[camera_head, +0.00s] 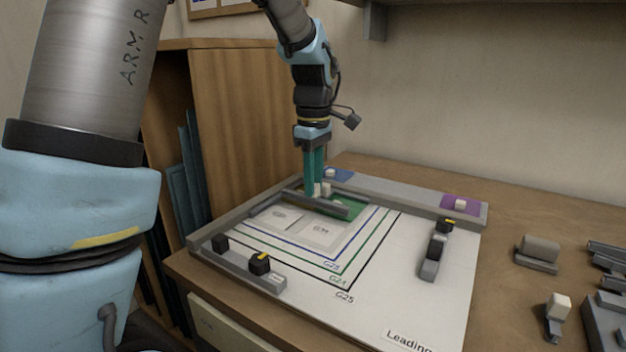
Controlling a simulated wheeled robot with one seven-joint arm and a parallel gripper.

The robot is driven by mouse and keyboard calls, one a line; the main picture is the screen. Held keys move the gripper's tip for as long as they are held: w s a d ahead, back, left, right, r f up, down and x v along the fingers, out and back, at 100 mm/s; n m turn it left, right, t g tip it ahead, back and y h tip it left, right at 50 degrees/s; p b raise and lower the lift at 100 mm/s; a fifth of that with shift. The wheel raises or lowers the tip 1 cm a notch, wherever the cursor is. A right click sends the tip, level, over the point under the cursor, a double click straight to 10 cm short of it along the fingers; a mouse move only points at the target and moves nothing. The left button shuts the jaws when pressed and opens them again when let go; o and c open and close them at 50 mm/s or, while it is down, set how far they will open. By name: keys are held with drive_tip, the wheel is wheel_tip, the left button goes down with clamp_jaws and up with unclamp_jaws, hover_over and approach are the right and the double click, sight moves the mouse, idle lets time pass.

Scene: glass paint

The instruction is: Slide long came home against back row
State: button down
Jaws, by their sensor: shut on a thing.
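A long grey came (334,209) lies on the white board (400,290), running along the near edge of a green area. My gripper (315,190) points straight down at the came's middle, its green fingers shut. A small pale block, seemingly the came's grip, shows at the fingertips; the fingers partly hide it. The back row seems to be the grey rail (407,193) along the board's far edge. A narrow strip of green shows between the came and that rail. Whether the came touches any piece behind it cannot be told.
Pale glass pieces (318,233) lie in front of the came inside blue, green and black outlines.

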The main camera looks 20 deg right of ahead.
drive_tip(key=c, duration=0.6)
unclamp_jaws()
drive_tip(key=shift+r, duration=0.1)
drive_tip(key=shift+r+p, duration=3.2)
drive_tip(key=shift+r, duration=0.25)
